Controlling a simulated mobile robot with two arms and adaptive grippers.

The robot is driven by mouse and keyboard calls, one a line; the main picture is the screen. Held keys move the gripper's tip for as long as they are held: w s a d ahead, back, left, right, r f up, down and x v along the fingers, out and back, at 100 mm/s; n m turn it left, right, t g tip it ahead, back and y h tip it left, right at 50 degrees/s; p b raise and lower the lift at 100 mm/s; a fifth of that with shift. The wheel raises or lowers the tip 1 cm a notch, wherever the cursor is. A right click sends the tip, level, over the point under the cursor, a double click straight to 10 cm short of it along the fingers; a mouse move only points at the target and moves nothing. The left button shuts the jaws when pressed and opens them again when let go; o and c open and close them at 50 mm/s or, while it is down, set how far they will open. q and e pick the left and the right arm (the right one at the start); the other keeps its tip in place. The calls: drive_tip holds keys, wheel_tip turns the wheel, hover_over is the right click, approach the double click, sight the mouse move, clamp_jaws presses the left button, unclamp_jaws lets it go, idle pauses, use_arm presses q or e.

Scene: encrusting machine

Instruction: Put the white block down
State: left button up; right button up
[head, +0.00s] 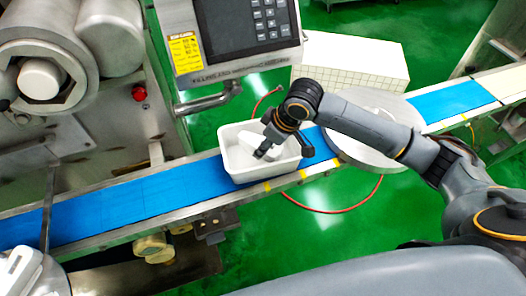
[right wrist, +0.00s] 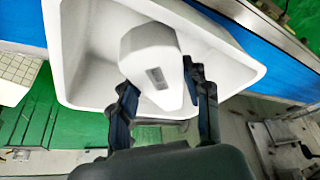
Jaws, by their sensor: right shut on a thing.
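The white block (head: 258,143) is inside the white bin (head: 232,165) on the blue conveyor belt, in the middle of the head view. My right gripper (head: 276,138) reaches in from the right and is shut on the block, over the bin. In the right wrist view the block (right wrist: 150,48) sits between the two dark fingers of the gripper (right wrist: 160,90), with the bin (right wrist: 75,70) around and below it. Whether the block touches the bin floor cannot be told. My left gripper is not in view.
The blue belt (head: 120,205) runs clear to the left of the bin. A control panel (head: 245,35) hangs behind it, and a metal machine (head: 60,70) stands at left. A round metal disc (head: 350,155) lies right of the bin. Another white object (head: 18,268) is at lower left.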

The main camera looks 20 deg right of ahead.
drive_tip(key=shift+w+d+f, duration=0.1)
drive_tip(key=shift+w+f, duration=0.05)
drive_tip(key=shift+f, duration=0.6)
wheel_tip(320, 180, down, 2)
drive_tip(key=shift+f, duration=0.5)
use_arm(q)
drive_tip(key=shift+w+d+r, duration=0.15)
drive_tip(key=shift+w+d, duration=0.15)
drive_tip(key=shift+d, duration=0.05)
use_arm(e)
drive_tip(key=shift+f, duration=0.15)
drive_tip(key=o, duration=1.3)
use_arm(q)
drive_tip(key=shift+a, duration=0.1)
use_arm(e)
drive_tip(key=v, duration=1.2)
